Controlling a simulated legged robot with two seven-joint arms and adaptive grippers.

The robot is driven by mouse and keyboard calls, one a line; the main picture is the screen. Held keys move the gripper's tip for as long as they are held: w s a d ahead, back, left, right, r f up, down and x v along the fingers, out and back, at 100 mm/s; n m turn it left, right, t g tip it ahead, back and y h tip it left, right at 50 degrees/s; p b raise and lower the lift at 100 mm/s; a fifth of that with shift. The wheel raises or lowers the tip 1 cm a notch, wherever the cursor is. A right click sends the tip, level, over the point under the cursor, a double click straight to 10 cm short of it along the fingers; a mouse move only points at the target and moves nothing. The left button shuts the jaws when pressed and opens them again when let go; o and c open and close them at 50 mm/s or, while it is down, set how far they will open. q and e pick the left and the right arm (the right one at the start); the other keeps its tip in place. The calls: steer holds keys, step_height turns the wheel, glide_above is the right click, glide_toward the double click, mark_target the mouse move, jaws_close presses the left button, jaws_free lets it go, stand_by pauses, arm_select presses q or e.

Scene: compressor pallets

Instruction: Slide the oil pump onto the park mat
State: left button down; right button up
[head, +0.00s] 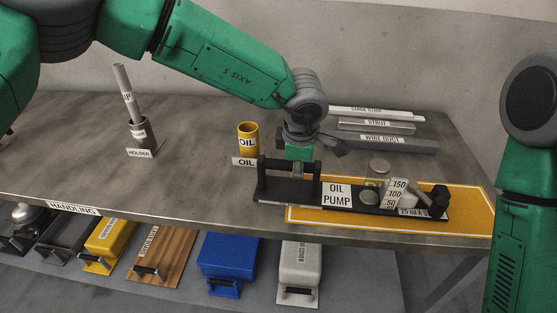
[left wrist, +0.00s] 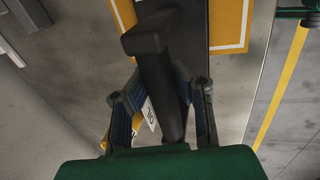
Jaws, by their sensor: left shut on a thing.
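The oil pump (head: 336,195) is a long black base with a white label, a clear cylinder, a bar handle at its left end and white number tags. Most of its base lies over the yellow park mat (head: 465,222), and its left end sticks out past the mat's left edge onto the bench. My left gripper (head: 298,166) is shut on the pump's handle from above. In the left wrist view the fingers (left wrist: 160,98) stand on both sides of the dark handle bar (left wrist: 158,75); the mat (left wrist: 230,25) shows beyond. My right gripper is not clearly visible.
A yellow oil cup (head: 248,137) stands close behind the pump's left end. A holder (head: 140,138) with a grey tube is at the left. Labelled strips (head: 385,140) lie behind the mat. Several handled items, including a blue block (head: 228,262), sit on the lower shelf. The front-left bench is clear.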

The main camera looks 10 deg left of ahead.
arm_select(q)
steer(key=shift+s+d, duration=0.15)
steer(key=shift+d, duration=0.45)
steer(key=d+p, duration=0.2)
steer(key=d, duration=0.3)
steer(key=shift+d+f, duration=0.1)
steer(key=shift+d, duration=0.8)
steer(key=shift+s+d+f+p, duration=0.1)
steer(key=shift+d+p, duration=0.2)
steer(key=shift+d, duration=0.45)
steer(key=c, duration=1.4)
jaws_free()
steer(key=shift+f, duration=0.1)
